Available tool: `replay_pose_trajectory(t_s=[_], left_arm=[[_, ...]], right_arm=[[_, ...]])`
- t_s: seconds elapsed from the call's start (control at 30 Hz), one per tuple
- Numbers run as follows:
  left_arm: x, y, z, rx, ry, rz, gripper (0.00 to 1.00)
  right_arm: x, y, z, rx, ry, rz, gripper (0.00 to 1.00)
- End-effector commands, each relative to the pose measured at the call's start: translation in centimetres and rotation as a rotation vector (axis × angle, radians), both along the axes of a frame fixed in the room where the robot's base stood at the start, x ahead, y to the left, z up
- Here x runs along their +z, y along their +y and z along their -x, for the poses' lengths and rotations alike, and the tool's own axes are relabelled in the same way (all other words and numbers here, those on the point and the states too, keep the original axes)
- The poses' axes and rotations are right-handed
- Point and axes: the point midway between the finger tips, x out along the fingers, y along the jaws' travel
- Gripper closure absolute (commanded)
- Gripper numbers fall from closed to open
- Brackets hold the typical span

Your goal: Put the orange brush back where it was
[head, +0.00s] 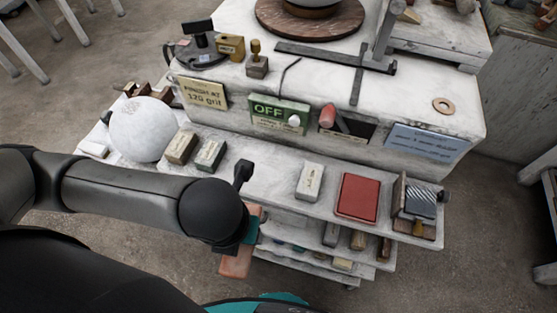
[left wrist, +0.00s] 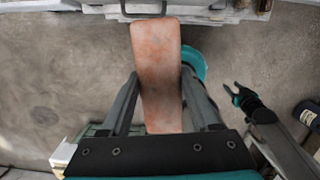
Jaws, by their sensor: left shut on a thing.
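My left gripper (left wrist: 158,82) is shut on the orange brush (left wrist: 158,60), a long, worn orange block held between its fingers in the left wrist view. In the head view the brush (head: 236,263) hangs in front of the shelf unit's front edge, partly hidden by my left arm. Its underside does not show. My right gripper (left wrist: 237,92) shows at the right of the left wrist view, apart from the brush, with its small jaws spread and nothing seen between them.
The white shelf (head: 270,187) holds a white sphere (head: 142,129), several small blocks, a red pad (head: 357,197) and a striped block (head: 419,202). Bare shelf lies between the dark block (head: 210,155) and the pale block (head: 309,182). Lower shelves hold more blocks.

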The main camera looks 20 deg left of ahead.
Motion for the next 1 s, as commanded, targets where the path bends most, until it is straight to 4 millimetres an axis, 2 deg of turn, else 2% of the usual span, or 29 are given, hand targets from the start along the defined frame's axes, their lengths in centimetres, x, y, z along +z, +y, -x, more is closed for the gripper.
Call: replay_pose_trajectory(t_s=[0.1,0.23,0.4,0.77,0.83,1.0], left_arm=[[0.6,-0.2,0.3,-0.089,-0.001,0.001,0.83],[0.5,-0.3,-0.3,-0.122,-0.003,0.0,0.83],[0.2,-0.4,-2.9,-0.123,-0.007,0.002,0.83],[0.2,-0.5,-5.4,-0.124,-0.006,0.002,0.83],[0.3,-0.5,-7.6,-0.117,-0.006,0.0,0.83],[0.7,-0.6,-11.2,-0.117,-0.002,0.0,0.83]], right_arm=[[0.5,0.1,0.0,0.0,0.0,-0.001,0.5],[-0.1,0.2,0.0,0.0,0.001,-0.003,0.5],[-2.4,0.5,0.0,0.0,0.001,-0.006,0.5],[-6.9,0.5,0.1,0.001,0.001,-0.007,0.5],[-7.2,0.5,0.1,0.001,0.001,-0.007,0.5],[-7.0,0.5,0.2,0.001,0.002,-0.007,0.5]])
